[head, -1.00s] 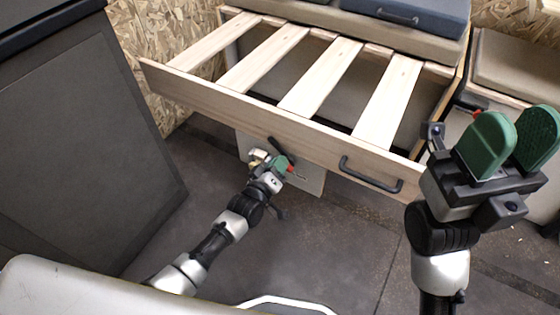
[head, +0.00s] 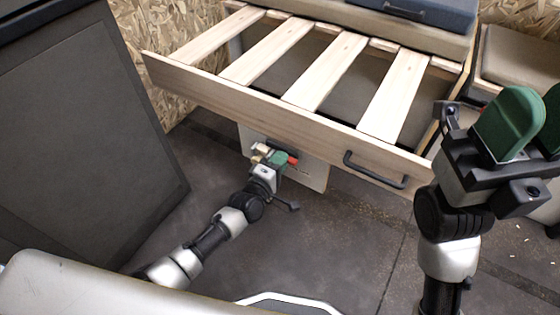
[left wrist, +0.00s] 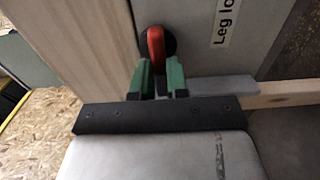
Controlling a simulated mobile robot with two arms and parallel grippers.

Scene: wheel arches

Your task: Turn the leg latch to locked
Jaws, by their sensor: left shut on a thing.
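The leg latch has a red handle (head: 293,160) on a pale panel (head: 312,178) below the slatted frame's front board. In the left wrist view the red handle (left wrist: 156,42) stands out from a dark round base, beside a white label (left wrist: 225,20) reading "Leg lo", cut off by the picture edge. My left gripper (head: 279,160) is at the latch, its green fingers (left wrist: 158,78) shut on the handle, whose lower end is between them. My right gripper (head: 532,125) is raised at the right, its green pads apart and empty, partly out of frame.
The slatted wooden frame, with its front board (head: 240,102) and black pull handle (head: 372,170), overhangs the latch. A dark cabinet (head: 80,130) stands at the left. A cushioned bench (head: 520,65) is at the right. The grey floor (head: 330,240) in front is mostly clear.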

